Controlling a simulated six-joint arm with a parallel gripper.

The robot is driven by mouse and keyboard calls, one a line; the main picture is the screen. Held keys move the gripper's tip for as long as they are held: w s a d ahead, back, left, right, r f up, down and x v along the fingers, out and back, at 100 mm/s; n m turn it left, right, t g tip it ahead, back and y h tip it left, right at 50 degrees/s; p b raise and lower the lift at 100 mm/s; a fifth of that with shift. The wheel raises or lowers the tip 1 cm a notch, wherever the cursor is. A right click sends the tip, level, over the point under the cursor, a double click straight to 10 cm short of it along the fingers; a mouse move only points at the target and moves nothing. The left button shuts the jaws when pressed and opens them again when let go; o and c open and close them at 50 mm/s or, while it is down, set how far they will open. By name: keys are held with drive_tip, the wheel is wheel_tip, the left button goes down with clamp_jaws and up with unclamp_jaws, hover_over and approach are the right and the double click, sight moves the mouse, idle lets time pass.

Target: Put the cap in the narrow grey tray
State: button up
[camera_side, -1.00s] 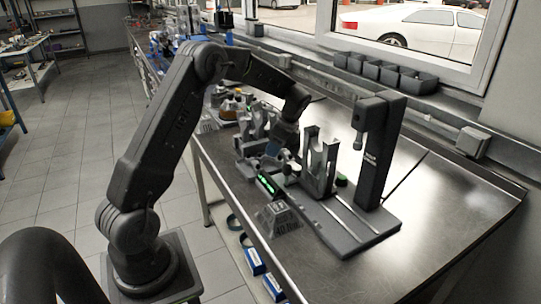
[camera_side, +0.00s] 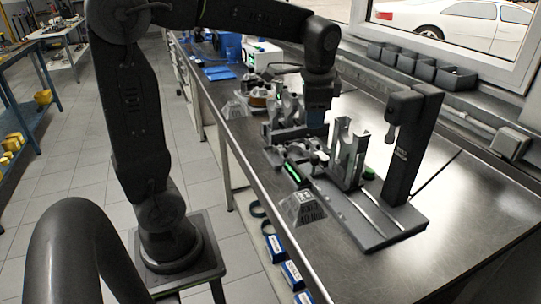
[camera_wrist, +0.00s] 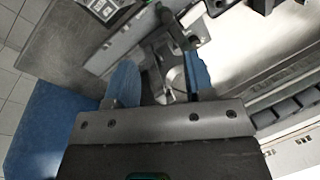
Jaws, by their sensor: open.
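My gripper (camera_wrist: 160,78) shows its two blue fingers apart in the wrist view. A shiny metal part (camera_wrist: 174,82) lies below the gap between them. I cannot tell whether the fingers touch anything. In the side view my gripper (camera_side: 318,116) points down over the cluster of fixtures on the bench, and its fingertips are partly hidden. I cannot pick out the cap with certainty; a small dark round piece with a green edge (camera_side: 370,173) sits by the upright metal holder (camera_side: 348,150). I cannot tell which item is the narrow grey tray.
A tall dark post (camera_side: 408,150) stands on a grey base plate (camera_side: 372,232). Dark bins (camera_side: 420,78) line the window ledge. The steel bench top (camera_side: 475,195) is clear at the right.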

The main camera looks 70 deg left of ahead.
drive_tip(key=s+d+f+n+t+h, duration=0.1)
drive_tip(key=s+d+n+t, duration=0.1)
drive_tip(key=s+d, duration=0.3)
drive_tip(key=s+d+f+n+t+h, duration=0.1)
drive_tip(key=s+d, duration=0.4)
drive_tip(key=s, duration=0.5)
drive_tip(key=shift+n+t, duration=0.7)
drive_tip(key=shift+n, duration=0.3)
drive_tip(key=shift+d, duration=0.1)
